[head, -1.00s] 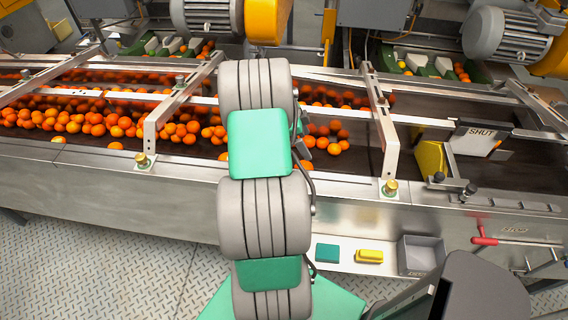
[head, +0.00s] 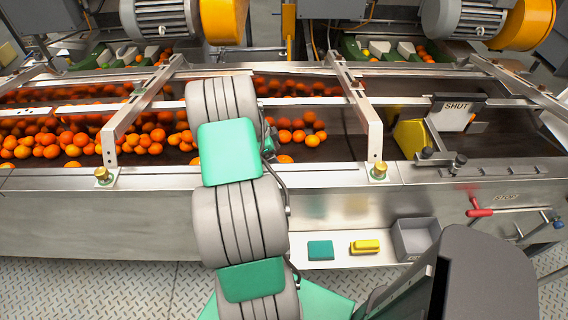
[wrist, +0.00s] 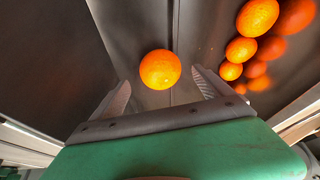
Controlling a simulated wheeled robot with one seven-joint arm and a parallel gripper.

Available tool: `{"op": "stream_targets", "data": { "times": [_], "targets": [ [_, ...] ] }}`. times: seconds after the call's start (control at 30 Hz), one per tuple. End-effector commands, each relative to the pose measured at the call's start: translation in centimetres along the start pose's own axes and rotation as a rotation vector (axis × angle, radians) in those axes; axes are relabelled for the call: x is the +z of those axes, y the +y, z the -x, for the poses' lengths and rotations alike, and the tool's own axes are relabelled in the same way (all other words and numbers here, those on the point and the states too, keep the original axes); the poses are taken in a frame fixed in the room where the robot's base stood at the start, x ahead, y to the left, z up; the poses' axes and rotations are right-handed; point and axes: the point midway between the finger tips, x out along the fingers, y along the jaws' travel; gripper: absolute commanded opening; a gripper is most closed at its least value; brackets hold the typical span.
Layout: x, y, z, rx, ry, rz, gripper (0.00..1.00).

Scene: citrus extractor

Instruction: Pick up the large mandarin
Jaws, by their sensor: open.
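In the wrist view a single round orange mandarin (wrist: 160,69) lies on the dark belt. My gripper (wrist: 162,88) is open, with one finger to each side of this fruit in the picture and nothing held. The fruit seems to lie beyond the fingertips; I cannot tell the exact gap. In the head view my arm hides most of the gripper, and an orange fruit (head: 285,159) shows partly beside the arm near the belt's front edge. I cannot tell by size which fruit is the large mandarin.
Several mandarins (wrist: 243,48) lie in a cluster to the right in the wrist view. Metal crossbars (head: 358,110) span the belt. A yellow block and a SHUT sign (head: 457,107) stand at right. A grey bin (head: 415,239) sits on the front shelf.

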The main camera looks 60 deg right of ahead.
Motion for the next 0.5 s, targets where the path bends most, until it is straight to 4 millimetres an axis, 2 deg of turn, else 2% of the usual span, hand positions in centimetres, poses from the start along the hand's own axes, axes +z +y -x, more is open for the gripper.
{"op": "stream_targets", "data": {
  "times": [0.1,0.2,0.43,0.5],
  "targets": [
    [-0.2,-0.1,-2.2,0.006,0.0,-0.001,0.89],
    [-0.1,-0.2,-3.5,0.003,0.0,-0.002,0.89],
    [-0.2,-0.2,-4.0,0.002,0.0,-0.003,0.89],
    [-0.2,-0.2,-4.0,0.002,0.0,-0.003,0.84]
  ]
}}
